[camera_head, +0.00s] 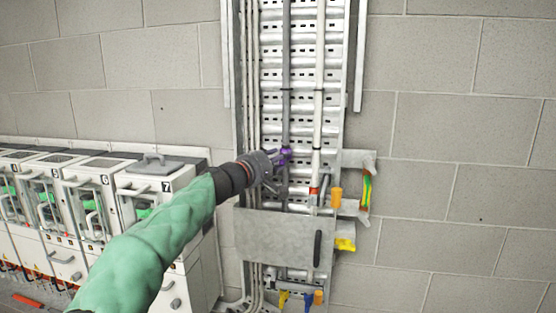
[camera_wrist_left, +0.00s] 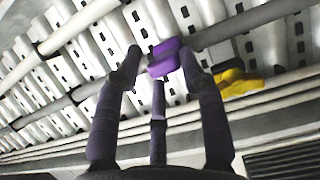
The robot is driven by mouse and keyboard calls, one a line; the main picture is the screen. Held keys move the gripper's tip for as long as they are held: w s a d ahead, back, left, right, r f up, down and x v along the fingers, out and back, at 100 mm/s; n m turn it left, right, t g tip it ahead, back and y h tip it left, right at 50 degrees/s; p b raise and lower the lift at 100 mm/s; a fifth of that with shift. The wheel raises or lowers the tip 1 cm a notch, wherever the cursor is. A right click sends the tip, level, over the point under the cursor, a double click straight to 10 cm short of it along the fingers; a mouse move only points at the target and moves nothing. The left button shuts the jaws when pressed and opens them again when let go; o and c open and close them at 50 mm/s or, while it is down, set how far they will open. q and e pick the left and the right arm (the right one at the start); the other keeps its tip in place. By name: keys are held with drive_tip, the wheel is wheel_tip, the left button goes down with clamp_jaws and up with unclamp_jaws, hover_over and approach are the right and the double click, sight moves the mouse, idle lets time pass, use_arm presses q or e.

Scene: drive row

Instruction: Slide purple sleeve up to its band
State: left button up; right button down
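The purple sleeve (camera_head: 286,152) sits on a grey vertical cable (camera_head: 286,80) in front of the slotted metal ladder. My left gripper (camera_head: 274,163) is at the sleeve, coming from its lower left. In the left wrist view the purple sleeve (camera_wrist_left: 163,58) lies between and just beyond the fingertips of my left gripper (camera_wrist_left: 160,60). The fingers are spread, with a gap on the left of the sleeve; contact on the right cannot be told. My right gripper is not in view.
A white pole (camera_head: 319,80) runs right of the grey cable. A grey metal plate (camera_head: 280,236) and an orange piece (camera_head: 336,198) are below right. A yellow piece (camera_head: 345,244) sticks out by the plate. White cabinets (camera_head: 160,185) stand left; the right wall is bare.

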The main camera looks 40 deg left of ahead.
use_arm(q)
drive_tip(key=s+d, duration=0.1)
drive_tip(key=s, duration=1.1)
drive_tip(key=shift+d, duration=0.2)
